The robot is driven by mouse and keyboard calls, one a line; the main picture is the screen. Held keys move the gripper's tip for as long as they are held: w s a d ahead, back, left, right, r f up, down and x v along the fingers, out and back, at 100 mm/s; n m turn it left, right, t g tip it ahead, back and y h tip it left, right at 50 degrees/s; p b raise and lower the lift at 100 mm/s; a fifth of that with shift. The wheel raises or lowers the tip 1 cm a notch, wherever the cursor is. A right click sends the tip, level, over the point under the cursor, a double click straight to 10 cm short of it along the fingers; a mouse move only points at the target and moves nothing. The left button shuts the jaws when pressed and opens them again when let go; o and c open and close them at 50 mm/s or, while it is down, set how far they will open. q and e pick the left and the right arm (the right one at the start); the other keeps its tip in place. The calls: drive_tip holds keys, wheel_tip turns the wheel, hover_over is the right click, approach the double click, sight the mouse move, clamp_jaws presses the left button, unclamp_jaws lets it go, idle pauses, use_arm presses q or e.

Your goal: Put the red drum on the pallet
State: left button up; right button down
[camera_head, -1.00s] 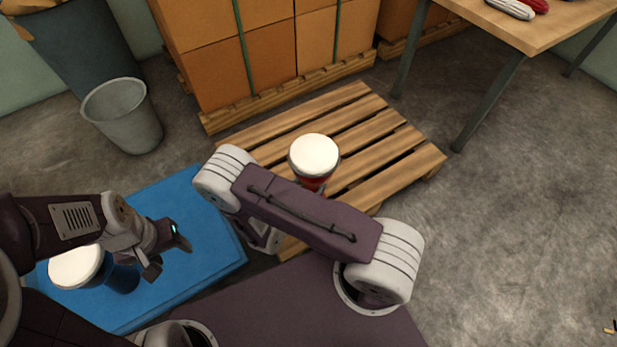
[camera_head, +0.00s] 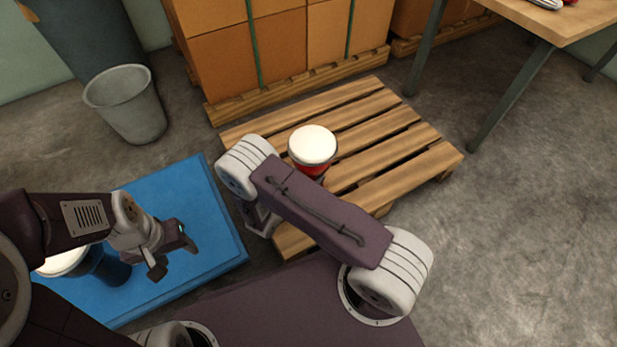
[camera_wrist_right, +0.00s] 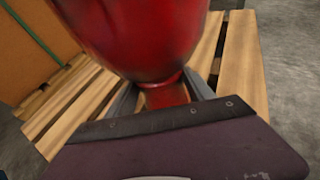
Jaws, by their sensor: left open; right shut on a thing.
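The red drum (camera_head: 314,169) has a white head and stands upright over the wooden pallet (camera_head: 386,143); I cannot tell whether its foot touches the slats. In the right wrist view, the red drum (camera_wrist_right: 145,35) fills the top. My right gripper (camera_wrist_right: 165,93) is shut on its narrow lower part, one finger on each side. In the head view my right arm hides that gripper and the drum's lower end. My left gripper (camera_head: 174,257) is open and empty above the blue mat (camera_head: 203,210).
A blue drum (camera_head: 112,270) with a white head stands on the blue mat, partly behind my left arm. A grey bin (camera_head: 128,105) is at the back left. Stacked boxes (camera_head: 230,60) stand behind the pallet, a table (camera_head: 553,20) at the back right. The right floor is clear.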

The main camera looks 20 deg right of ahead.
drive_tip(key=shift+f, duration=0.1)
drive_tip(key=shift+c, duration=1.9)
unclamp_jaws()
drive_tip(key=shift+s+a+r, duration=0.1)
drive_tip(key=shift+a+r, duration=0.1)
drive_tip(key=shift+r, duration=0.15)
drive_tip(key=p+v, duration=0.6)
drive_tip(key=v, duration=0.5)
drive_tip(key=shift+s+a, duration=0.15)
drive_tip(key=shift+s, duration=0.1)
